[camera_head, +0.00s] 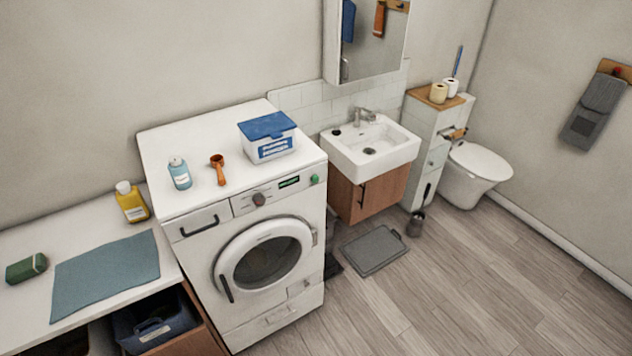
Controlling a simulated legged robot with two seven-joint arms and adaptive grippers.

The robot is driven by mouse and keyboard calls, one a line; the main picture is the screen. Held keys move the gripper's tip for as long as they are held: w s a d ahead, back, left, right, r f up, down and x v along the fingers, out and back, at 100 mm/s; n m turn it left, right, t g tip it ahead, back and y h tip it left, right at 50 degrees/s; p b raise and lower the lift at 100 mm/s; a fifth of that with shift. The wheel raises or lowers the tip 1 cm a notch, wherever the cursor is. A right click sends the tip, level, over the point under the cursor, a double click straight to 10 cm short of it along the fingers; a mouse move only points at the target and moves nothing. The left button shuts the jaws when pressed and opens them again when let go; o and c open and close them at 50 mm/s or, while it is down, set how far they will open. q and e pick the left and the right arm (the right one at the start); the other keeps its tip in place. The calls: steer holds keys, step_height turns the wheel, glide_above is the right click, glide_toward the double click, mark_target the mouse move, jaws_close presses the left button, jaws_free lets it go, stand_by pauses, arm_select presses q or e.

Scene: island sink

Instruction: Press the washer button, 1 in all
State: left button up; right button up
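A white washer (200,225) stands left of centre, with its round door (262,254) shut. On its control panel, a round green button (314,179) sits at the right end. Left of the button are a dark display (289,182) with green marks and a round knob (259,199). Nothing covers the button. Neither of my grippers shows in the head view.
A counter (40,225) adjoins on the left, a sink (372,151) on the right. The floor (440,290) in front right is clear.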

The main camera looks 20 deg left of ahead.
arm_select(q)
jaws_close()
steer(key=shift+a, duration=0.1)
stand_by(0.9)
